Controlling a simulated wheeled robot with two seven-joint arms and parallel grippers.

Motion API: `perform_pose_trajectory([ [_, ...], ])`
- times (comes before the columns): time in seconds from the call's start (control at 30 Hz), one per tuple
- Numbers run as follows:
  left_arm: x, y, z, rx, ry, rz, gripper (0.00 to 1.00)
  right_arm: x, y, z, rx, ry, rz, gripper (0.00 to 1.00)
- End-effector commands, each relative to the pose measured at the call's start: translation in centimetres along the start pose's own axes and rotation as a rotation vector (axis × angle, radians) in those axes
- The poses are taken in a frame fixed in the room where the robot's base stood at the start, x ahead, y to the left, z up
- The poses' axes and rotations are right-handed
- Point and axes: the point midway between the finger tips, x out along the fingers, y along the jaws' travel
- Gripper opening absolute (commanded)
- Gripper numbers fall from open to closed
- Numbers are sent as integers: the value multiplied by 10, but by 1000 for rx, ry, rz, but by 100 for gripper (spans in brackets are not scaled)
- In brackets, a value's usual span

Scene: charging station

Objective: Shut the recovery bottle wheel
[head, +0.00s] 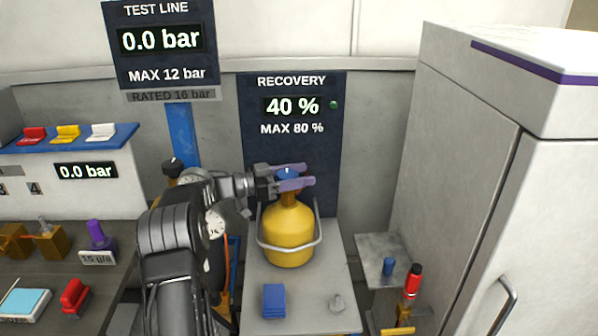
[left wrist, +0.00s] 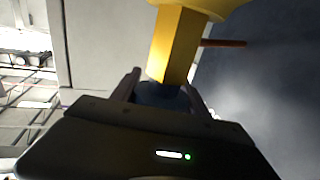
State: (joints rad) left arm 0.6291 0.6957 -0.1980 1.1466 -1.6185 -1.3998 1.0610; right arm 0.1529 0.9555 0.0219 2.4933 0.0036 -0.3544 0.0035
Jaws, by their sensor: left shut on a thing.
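The yellow recovery bottle (head: 289,240) stands upright on a grey bench top, with a light metal ring around its body. Its blue wheel (head: 287,174) is at the top of the neck. My left gripper (head: 290,176) reaches in from the left at neck height, with its two purple fingers on either side of the wheel, shut on it. In the left wrist view the dark blue wheel (left wrist: 160,94) sits between the fingers, at the end of the bottle's yellow neck (left wrist: 176,45). The fingers hide part of the wheel. My right gripper is not in view.
The recovery panel (head: 291,118) behind the bottle reads 40 %. A white cabinet (head: 540,190) stands on the right. A manifold with coloured levers (head: 68,135) is on the left.

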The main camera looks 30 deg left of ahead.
Motion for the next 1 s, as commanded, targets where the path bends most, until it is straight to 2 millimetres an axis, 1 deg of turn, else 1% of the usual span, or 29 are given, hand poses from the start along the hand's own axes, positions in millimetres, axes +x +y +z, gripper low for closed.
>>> perform_pose_trajectory([
  [0.03,0,0,-4,3,5,5,12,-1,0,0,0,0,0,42],
  [0.4,1,0,-5,4,7,11,12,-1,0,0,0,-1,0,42],
  [0.43,1,0,-5,4,7,11,54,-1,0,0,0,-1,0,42],
  [0.7,1,0,-3,2,4,11,75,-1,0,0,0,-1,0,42],
  [1.0,1,0,-4,2,3,11,75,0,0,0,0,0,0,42],
])
